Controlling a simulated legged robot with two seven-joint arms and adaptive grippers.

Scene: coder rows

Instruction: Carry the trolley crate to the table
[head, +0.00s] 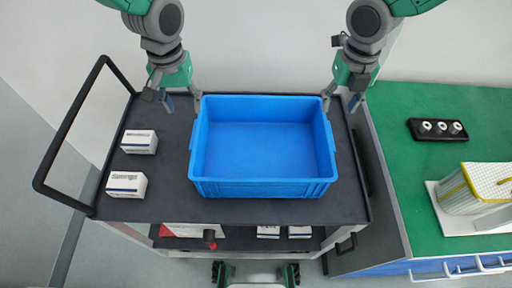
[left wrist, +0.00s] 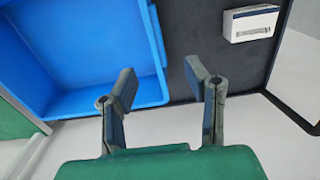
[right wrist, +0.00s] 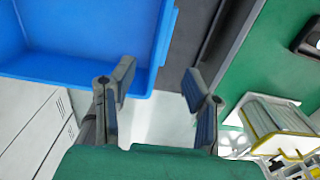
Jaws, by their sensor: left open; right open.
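The blue crate (head: 263,188) is empty and sits level on the dark trolley top (head: 160,200). My left gripper (head: 182,104) is open by the crate's far left corner. In the left wrist view its fingers (left wrist: 160,78) straddle the line of a crate side wall (left wrist: 156,45), with no clear contact. My right gripper (head: 340,102) is open by the far right corner. In the right wrist view its fingers (right wrist: 158,78) lie either side of the line of the opposite wall (right wrist: 162,45); contact cannot be told. The green-topped table (head: 430,180) stands right of the trolley.
Two white boxes (head: 139,142) (head: 127,184) lie on the trolley left of the crate. The trolley handle (head: 65,130) rises at left. The table bears a black tray with round parts (head: 438,129) and a white-yellow rack (head: 475,190). The table's left part is bare.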

